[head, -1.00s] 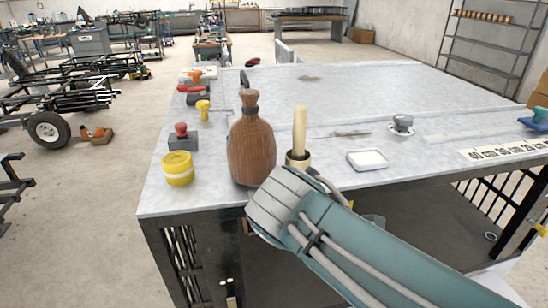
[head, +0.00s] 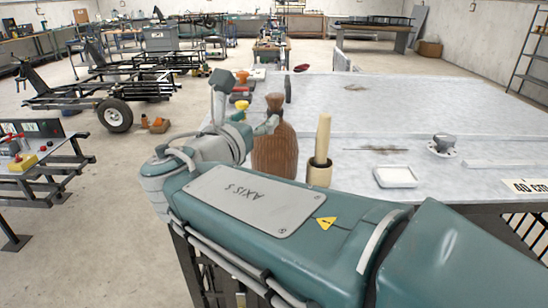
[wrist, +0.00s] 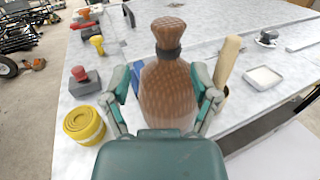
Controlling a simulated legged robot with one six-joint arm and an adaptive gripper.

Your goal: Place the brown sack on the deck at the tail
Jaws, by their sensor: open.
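The brown sack (head: 275,150) stands upright on the pale worktable, with a bulging ribbed body and a narrow tied neck. In the wrist view the sack (wrist: 166,95) fills the middle, with a dark band around its neck. My gripper (wrist: 163,82) is open, with one finger on each side of the sack's body. The fingers look close to its sides; I cannot tell if they touch. In the head view my gripper (head: 246,108) is at the sack's left, and my arm hides the sack's lower part. I cannot tell which surface is the tail deck.
A wooden handle in a cup (head: 320,160) stands just right of the sack. A white tray (head: 395,177) and a metal knob (head: 442,145) lie farther right. In the wrist view, a yellow roll (wrist: 84,125) and a red-knobbed block (wrist: 82,82) are at left. A wheeled frame (head: 115,115) stands beyond.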

